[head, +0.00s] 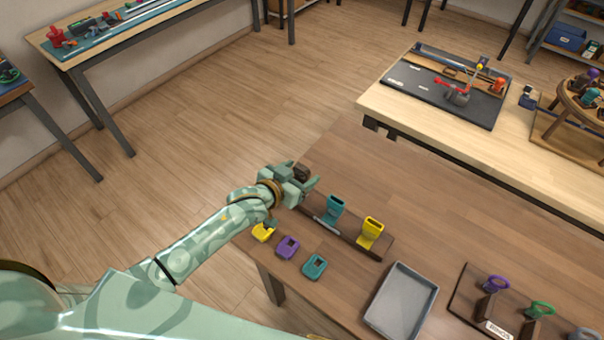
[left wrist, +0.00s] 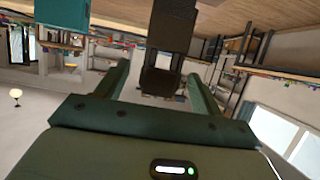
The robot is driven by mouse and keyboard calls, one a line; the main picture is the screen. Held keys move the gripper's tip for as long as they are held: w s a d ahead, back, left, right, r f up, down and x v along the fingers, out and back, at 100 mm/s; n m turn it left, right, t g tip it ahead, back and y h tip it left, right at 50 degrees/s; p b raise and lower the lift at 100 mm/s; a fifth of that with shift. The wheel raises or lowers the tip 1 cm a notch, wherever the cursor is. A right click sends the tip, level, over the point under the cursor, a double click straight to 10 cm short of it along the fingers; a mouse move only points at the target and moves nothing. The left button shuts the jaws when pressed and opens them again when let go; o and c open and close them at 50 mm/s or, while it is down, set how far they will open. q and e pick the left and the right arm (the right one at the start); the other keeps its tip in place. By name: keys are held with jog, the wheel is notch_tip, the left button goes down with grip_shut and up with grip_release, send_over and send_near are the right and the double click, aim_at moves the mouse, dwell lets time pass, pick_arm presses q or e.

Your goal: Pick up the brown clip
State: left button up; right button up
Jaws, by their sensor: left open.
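The brown clip (head: 302,172) shows in the head view at the far left end of a dark wooden rack (head: 320,223), partly hidden by my left gripper (head: 304,175). The gripper is open, with its fingers at either side of the clip. In the left wrist view the dark brown clip (left wrist: 161,82) lies between the two open fingers, with a visible gap on each side. A teal clip (head: 335,207) and a yellow clip (head: 371,231) stand upright along the rack. My right gripper is not in view.
Yellow (head: 263,233), purple (head: 288,247) and teal (head: 315,267) pieces lie in front of the rack. A grey tray (head: 430,285) lies to the right, then a dark board (head: 464,292) with coloured rings. The brown table behind the rack is clear.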

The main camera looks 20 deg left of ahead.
pick_arm(q)
jog(key=shift+w+d+f, duration=0.2)
jog(key=shift+w+f, duration=0.05)
jog(key=shift+w, duration=0.3)
jog(key=shift+c, duration=0.4)
jog(key=c, duration=1)
jog(key=shift+o, duration=0.2)
jog(key=shift+r, duration=0.15)
